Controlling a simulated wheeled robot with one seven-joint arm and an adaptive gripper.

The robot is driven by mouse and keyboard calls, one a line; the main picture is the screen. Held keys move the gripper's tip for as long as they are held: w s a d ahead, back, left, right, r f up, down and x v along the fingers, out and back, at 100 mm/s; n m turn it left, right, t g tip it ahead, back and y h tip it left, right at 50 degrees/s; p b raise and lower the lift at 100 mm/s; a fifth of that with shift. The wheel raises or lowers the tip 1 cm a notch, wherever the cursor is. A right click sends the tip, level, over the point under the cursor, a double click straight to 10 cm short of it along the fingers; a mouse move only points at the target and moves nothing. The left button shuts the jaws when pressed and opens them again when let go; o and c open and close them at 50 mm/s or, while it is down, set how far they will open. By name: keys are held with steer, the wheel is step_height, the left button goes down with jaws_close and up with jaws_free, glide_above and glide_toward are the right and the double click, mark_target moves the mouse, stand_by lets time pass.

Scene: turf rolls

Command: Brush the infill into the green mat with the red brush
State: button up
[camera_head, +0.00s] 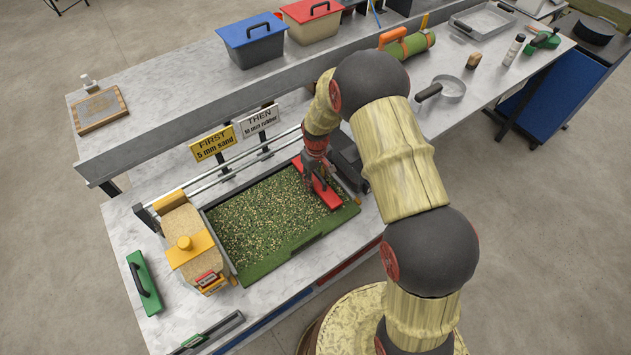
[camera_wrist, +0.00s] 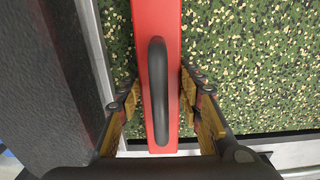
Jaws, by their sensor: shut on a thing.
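The green mat (camera_head: 265,215) lies in a dark tray on the near bench, with pale infill grains scattered over its surface. The red brush (camera_head: 326,194) stands at the mat's right end, its length running across the mat. My gripper (camera_head: 316,176) is shut on the brush's black handle. In the wrist view the red brush (camera_wrist: 169,25) runs up the middle, with my gripper's fingers (camera_wrist: 160,100) on either side of its dark handle. Mat and grains show on both sides of it, mostly on the right. The bristles are hidden beneath the brush.
A yellow spreader (camera_head: 190,245) stands at the mat's left end, and a green-backed tool (camera_head: 144,283) lies left of it. Signs (camera_head: 213,144) stand behind the tray. Blue (camera_head: 252,42) and red (camera_head: 310,20) lidded boxes stand on the raised back bench.

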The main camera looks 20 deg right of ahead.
mark_target(317, 172)
step_height(317, 172, up, 8)
steer(key=p, duration=0.4)
steer(key=shift+d+r, duration=0.1)
steer(key=shift+r, duration=0.05)
stand_by(0.7)
